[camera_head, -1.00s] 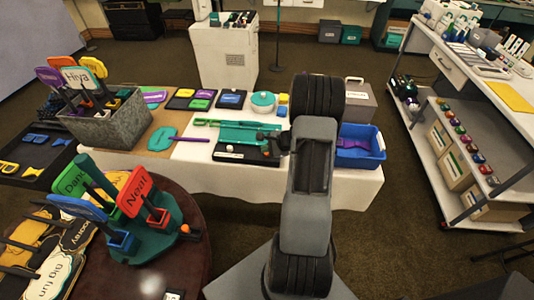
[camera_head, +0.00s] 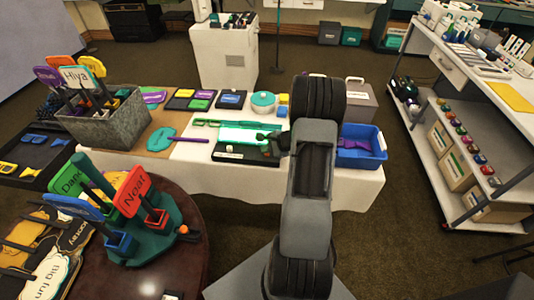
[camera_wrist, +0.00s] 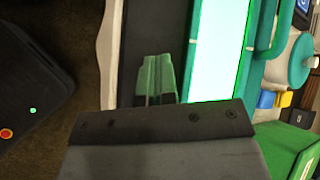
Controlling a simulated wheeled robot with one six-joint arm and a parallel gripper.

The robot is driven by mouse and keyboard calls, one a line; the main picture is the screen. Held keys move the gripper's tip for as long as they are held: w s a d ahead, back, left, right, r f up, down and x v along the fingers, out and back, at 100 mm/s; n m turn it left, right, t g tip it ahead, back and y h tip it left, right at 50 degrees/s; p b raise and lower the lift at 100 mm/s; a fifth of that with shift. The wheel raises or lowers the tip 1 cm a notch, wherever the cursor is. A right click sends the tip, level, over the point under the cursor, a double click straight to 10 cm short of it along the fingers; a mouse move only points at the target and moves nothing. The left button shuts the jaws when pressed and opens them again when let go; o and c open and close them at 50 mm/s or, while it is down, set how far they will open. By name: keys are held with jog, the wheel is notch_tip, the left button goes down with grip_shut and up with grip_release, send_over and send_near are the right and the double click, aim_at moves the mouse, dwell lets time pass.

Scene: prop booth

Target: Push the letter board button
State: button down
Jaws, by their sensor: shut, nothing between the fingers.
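The letter board (camera_head: 234,155) is a dark flat base on the white-covered table, with a bright, glowing panel (camera_head: 240,135) edged in green. In the wrist view the glowing panel (camera_wrist: 222,45) stands just right of my gripper (camera_wrist: 156,80). My gripper's green fingers are together with nothing between them, over the dark strip of the board (camera_wrist: 130,60). In the head view my arm and gripper (camera_head: 268,146) reach the board's right end. The button is hidden at the fingertips or too small to make out; I cannot tell whether the fingers touch it.
A blue bin (camera_head: 362,150) stands right of my arm. A round teal container (camera_head: 263,102) and a grey case (camera_head: 360,100) sit behind the board. A teal paddle (camera_head: 160,139) lies to its left. The round dark table (camera_head: 190,262) with signs is in front.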

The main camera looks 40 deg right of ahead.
aim_at(267, 155)
jog(key=shift+r, duration=0.25)
jog(key=shift+r+p, duration=2.05)
jog(key=shift+r, duration=0.95)
jog(key=s+a+r+n+g+h, duration=0.2)
jog(key=s+a+r+n, duration=0.6)
jog(key=a+r+n, duration=0.1)
jog(key=s+a+r+n+g+h, duration=0.2)
jog(key=s+a+r+n, duration=0.7)
jog(key=a+n, duration=0.3)
jog(key=shift+s+a+r, duration=0.15)
jog(key=shift+a, duration=0.8)
